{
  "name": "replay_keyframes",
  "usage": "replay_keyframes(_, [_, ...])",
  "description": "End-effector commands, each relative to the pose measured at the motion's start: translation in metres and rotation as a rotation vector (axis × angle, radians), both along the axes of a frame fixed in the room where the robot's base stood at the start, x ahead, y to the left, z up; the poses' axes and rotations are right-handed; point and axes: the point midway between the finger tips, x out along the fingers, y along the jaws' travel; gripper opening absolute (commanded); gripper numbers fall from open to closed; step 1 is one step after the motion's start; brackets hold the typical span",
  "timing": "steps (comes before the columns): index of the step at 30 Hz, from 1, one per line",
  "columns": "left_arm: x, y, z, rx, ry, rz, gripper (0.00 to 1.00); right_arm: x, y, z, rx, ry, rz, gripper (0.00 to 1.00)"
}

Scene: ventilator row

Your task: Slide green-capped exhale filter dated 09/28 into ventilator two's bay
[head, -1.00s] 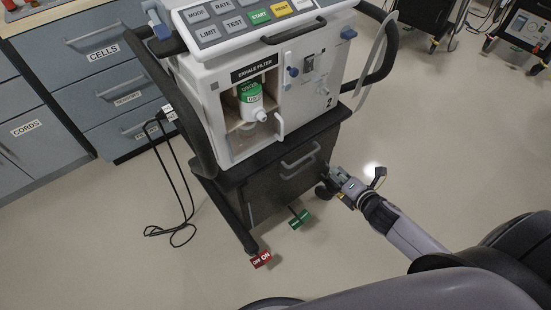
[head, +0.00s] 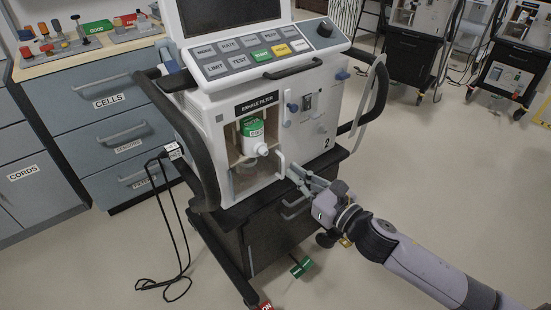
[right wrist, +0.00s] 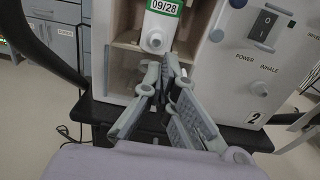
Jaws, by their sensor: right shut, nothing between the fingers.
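The filter (head: 252,138) is a white body with a green top, standing upright in the open exhale filter bay (head: 237,158) of the ventilator marked 2 (head: 310,125). Its round white port points out of the bay. In the right wrist view the filter (right wrist: 157,27) shows a green-edged label reading 09/28. I cannot tell how deep it sits. My right gripper (head: 296,173) is shut and empty, just in front of the bay's lower right corner. In the right wrist view its fingertips (right wrist: 162,72) are below the filter's port, apart from it. My left gripper is out of view.
A white handle-like piece (head: 280,163) stands at the bay's lower right. The ventilator's cart has a dark bar (head: 198,150) at its left side. Drawers (head: 116,105) stand to the left, with a hanging black cable (head: 182,225) between.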

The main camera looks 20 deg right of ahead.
Motion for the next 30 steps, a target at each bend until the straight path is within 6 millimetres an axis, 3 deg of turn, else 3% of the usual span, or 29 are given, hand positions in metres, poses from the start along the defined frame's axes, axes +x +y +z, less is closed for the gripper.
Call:
replay_keyframes(6, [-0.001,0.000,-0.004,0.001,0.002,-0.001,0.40,0.037,0.016,0.002,0.002,-0.004,0.001,0.00])
replay_keyframes(12, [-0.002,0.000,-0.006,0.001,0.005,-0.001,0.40,0.061,0.025,0.000,0.001,-0.001,-0.001,0.00])
replay_keyframes(30, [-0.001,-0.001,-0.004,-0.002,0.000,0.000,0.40,0.077,0.032,0.002,0.000,-0.001,0.000,0.00])
